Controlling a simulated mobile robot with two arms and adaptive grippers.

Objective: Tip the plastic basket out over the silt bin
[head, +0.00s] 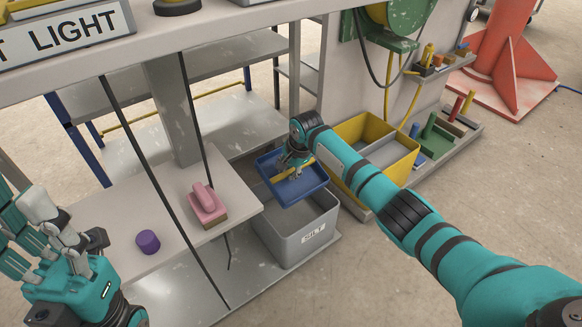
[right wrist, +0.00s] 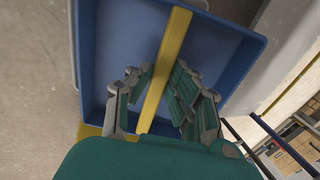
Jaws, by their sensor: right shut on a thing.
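The plastic basket (head: 318,181) is a shallow blue tray-like basket with a yellow handle bar. My right gripper (head: 295,168) is shut on the handle and holds the basket over the back part of the silt bin. In the right wrist view, the basket (right wrist: 215,45) fills the middle and the fingers (right wrist: 158,95) close around the yellow bar; the part of its floor that shows is bare. The grey silt bin (head: 280,238), labelled SILT, stands below, its opening partly hidden by the basket. My left gripper (head: 35,235) is at the left, fingers spread, holding nothing visible.
A pink block-like tool (head: 207,203) and a purple cylinder (head: 148,241) sit on the shelf left of the bin. A yellow bin (head: 398,160) stands behind my right arm. Thin dark rods (head: 160,175) cross in front of the shelf. A red stand (head: 505,60) is at the far right.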

